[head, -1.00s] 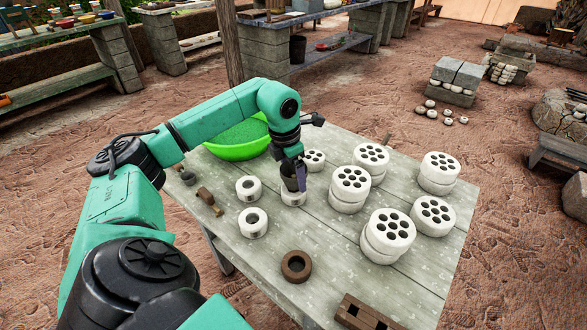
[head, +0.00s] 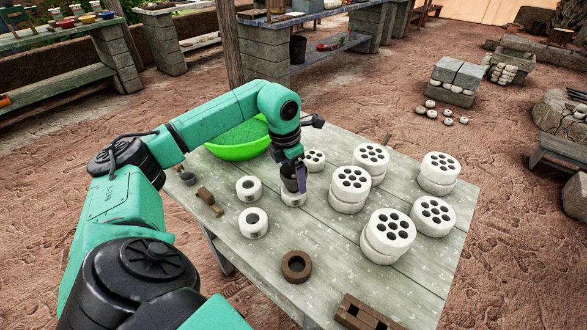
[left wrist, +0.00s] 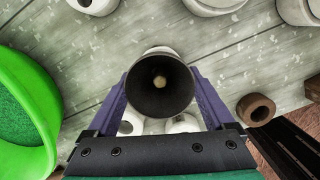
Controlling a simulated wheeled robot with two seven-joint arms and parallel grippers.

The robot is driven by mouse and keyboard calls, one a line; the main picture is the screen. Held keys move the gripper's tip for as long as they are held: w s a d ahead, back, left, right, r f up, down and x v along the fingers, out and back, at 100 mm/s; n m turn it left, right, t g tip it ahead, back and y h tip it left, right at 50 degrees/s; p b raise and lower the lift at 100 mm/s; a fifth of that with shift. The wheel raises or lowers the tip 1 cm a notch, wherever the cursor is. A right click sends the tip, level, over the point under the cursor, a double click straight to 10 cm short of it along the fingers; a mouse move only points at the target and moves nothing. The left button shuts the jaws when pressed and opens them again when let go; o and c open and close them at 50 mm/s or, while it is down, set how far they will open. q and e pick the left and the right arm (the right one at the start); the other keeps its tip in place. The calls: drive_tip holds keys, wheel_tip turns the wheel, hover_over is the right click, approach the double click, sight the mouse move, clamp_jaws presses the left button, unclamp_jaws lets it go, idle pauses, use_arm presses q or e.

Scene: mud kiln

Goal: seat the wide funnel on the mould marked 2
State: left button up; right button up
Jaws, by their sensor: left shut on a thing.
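My left gripper (head: 295,186) points down over the table and is shut on a dark grey funnel (head: 290,184). In the left wrist view the funnel (left wrist: 160,95) shows its wide round mouth, with a paler hole at its bottom, between the purple fingers. A white ring-shaped mould (head: 293,199) is directly below it; whether the funnel touches it is hidden. Two more white moulds stand to the left, one farther back (head: 248,188) and one nearer (head: 253,222). Their marks are too small to read. My right gripper is out of view.
A green bowl (head: 240,151) stands behind the moulds. Several white pierced blocks, some stacked (head: 388,236), fill the table's right side. A brown ring (head: 296,267) and a brown slotted block (head: 362,312) lie near the front. The table middle is partly clear.

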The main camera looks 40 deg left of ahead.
use_arm(q)
drive_tip(key=shift+f, duration=0.5)
drive_tip(key=o, duration=0.6)
drive_tip(key=shift+o, duration=0.2)
wheel_tip(320, 180, up, 7)
drive_tip(key=p, duration=0.6)
drive_tip(key=shift+r, duration=0.1)
idle(0.3)
